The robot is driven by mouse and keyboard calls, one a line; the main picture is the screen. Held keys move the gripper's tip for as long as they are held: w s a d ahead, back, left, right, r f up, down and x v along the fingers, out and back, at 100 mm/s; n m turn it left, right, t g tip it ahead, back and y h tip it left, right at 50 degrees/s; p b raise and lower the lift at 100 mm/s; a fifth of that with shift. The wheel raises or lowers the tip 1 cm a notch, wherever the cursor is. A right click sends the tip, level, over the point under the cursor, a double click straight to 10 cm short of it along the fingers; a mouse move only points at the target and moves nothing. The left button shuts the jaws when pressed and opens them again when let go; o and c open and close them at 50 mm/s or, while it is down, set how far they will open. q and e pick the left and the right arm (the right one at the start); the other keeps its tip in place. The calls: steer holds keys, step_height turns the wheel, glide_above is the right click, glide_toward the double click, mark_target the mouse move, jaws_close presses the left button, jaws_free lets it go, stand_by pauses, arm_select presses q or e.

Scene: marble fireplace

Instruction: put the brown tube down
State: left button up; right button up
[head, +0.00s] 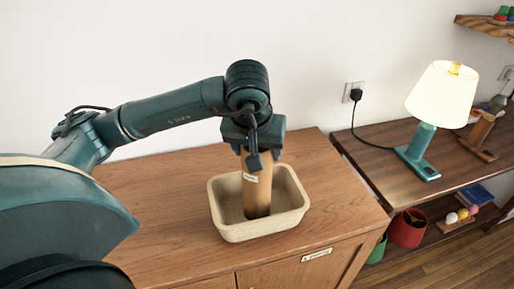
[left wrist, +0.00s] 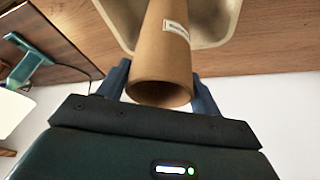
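The brown tube (head: 257,196) is a cardboard cylinder with a small white label. It stands nearly upright inside a beige rectangular bin (head: 232,235) on the wooden cabinet. My left gripper (head: 255,154) comes down from above with its fingers around the tube's upper part. In the left wrist view the tube (left wrist: 166,60) lies between the two blue fingers of the left gripper (left wrist: 160,88), its open end toward the camera. The fingers look closed on its sides. Whether its lower end touches the bin floor is hard to tell. My right gripper is not in view.
The wooden cabinet top (head: 160,200) is clear around the bin. To the right, a lower dark wood table (head: 375,150) holds a lit lamp (head: 440,100) with a teal base. A red pot (head: 407,229) stands below. A white wall is behind.

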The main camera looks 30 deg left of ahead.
arm_select(q)
steer(key=shift+o, duration=1.4)
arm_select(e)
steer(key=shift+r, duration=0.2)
arm_select(q)
steer(key=shift+r, duration=0.1)
steer(key=p+v, duration=0.1)
steer(key=v, duration=1.1)
steer(key=shift+p, duration=0.35)
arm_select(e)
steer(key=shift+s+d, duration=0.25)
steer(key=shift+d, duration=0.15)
arm_select(q)
steer(key=shift+s+r, duration=0.1)
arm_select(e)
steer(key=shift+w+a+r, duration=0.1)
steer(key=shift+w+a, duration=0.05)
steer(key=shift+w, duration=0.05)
